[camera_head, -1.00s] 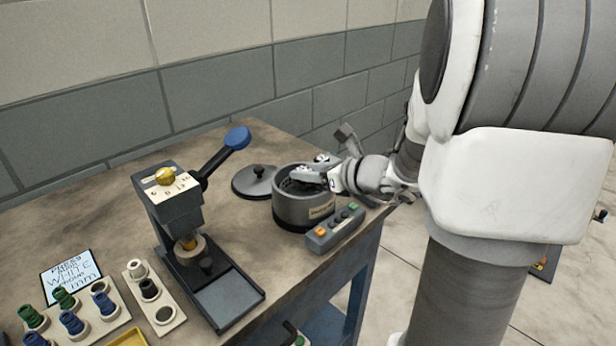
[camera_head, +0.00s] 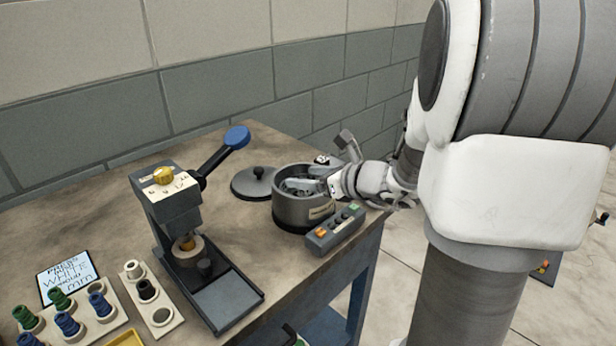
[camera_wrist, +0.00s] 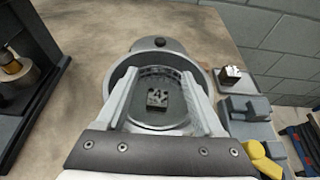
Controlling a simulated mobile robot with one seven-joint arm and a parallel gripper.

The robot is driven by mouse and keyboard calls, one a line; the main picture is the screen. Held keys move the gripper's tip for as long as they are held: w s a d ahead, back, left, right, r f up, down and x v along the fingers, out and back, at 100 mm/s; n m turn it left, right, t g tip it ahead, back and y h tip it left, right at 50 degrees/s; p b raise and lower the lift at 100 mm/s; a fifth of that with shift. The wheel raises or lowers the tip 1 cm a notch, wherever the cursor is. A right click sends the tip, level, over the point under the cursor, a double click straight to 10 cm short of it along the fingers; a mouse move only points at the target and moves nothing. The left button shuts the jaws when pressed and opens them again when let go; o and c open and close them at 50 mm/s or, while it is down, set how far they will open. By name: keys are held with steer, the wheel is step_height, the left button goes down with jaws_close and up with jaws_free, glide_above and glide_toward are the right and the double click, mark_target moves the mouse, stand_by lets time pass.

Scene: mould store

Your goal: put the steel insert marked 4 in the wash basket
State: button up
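The steel insert marked 4 (camera_wrist: 157,98) is a small dark-grey block with a white-edged 4 on top. In the wrist view it lies inside the round grey pot (camera_wrist: 112,78), on a dark floor edged by a perforated, basket-like wall (camera_wrist: 165,72). My gripper (camera_wrist: 160,76) is open, one finger on each side of the insert with clear gaps; nothing is between the fingertips. In the head view my gripper (camera_head: 312,187) reaches into the pot (camera_head: 300,210) from the right, and the insert is hidden there.
The pot's lid (camera_head: 253,182) lies on the bench behind it. A control box (camera_head: 334,230) stands in front. A light-topped block (camera_wrist: 231,74) sits on a grey fixture to the right. A lever press (camera_head: 180,215) and colored bushings (camera_head: 68,323) stand left. Bench between press and pot is clear.

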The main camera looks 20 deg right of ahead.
steer(key=shift+r+p, duration=0.5)
steer(key=p+v, duration=0.3)
steer(key=v, duration=0.9)
steer(key=shift+a, duration=0.1)
